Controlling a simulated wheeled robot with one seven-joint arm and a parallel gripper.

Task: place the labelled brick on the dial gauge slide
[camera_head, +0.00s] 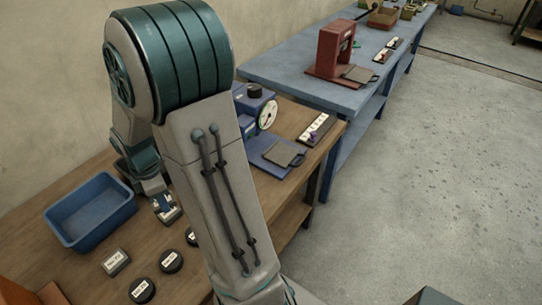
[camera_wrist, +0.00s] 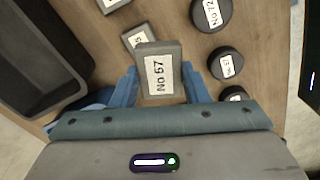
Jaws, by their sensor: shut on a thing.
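My gripper (camera_wrist: 160,84) is shut on a grey brick (camera_wrist: 173,52) with a white label reading "No 57", its blue fingers on either side. In the head view my gripper (camera_head: 165,207) is over the wooden bench, left of my forearm. How far the brick is above the bench is hard to tell. The blue dial gauge (camera_head: 267,116), with a white round dial, stands farther along the bench, partly hidden by my arm. Its flat grey slide plate (camera_head: 284,153) sits in front on a blue base and looks empty. My gripper is well left of and nearer than it.
A blue bin (camera_head: 91,211) stands left of my gripper. A labelled brick (camera_head: 115,262) and several black labelled discs (camera_head: 171,261) lie nearby. A red device (camera_head: 335,48) stands on the farther blue table (camera_head: 292,78).

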